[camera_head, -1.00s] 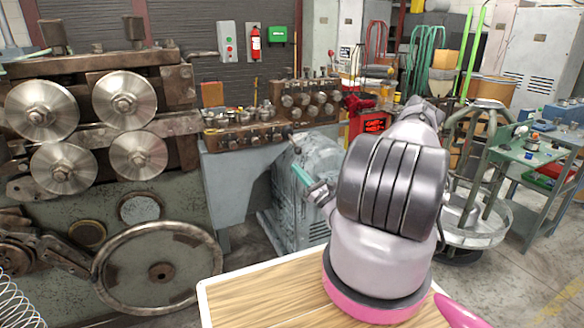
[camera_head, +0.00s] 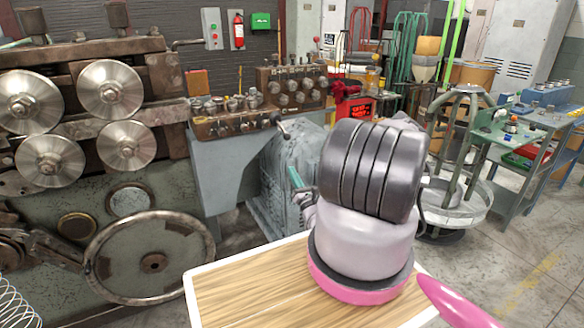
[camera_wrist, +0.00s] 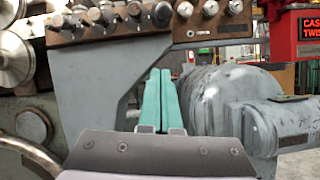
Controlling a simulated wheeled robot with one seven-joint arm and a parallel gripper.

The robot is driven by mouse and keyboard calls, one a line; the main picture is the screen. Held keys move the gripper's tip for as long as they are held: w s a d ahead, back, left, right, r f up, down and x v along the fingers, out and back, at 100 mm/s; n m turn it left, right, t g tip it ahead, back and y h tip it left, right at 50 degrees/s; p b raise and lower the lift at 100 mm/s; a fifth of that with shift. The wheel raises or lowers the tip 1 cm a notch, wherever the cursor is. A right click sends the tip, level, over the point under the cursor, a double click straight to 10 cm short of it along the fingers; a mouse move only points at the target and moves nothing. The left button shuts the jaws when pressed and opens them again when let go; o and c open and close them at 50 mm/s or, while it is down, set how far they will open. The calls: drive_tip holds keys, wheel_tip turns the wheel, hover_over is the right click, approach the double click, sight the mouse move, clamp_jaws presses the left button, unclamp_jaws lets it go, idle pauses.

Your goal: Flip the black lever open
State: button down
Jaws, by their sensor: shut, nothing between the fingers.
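My gripper (camera_wrist: 160,76) is shut and empty, its two teal fingers side by side. In the head view my gripper (camera_head: 294,178) is low in front of the grey motor housing (camera_head: 264,188), largely hidden behind my arm. In the wrist view the fingers point toward the gap between the bench side and the rounded grey housing (camera_wrist: 226,108). I cannot surely pick out the black lever. A small dark flat piece (camera_wrist: 288,98) lies on the housing at the right, apart from the fingers. A dark handle (camera_head: 187,42) sticks out from the roller machine.
The roller machine (camera_head: 35,218) with several steel discs and a large handwheel (camera_head: 150,258) stands at the left.

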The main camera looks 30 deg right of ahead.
drive_tip(key=w+r, duration=0.6)
drive_tip(key=r, duration=0.1)
drive_tip(key=shift+w+d+r, duration=0.15)
drive_tip(key=shift+w+d, duration=0.2)
drive_tip(key=shift+d, duration=0.1)
drive_tip(key=shift+r, duration=0.15)
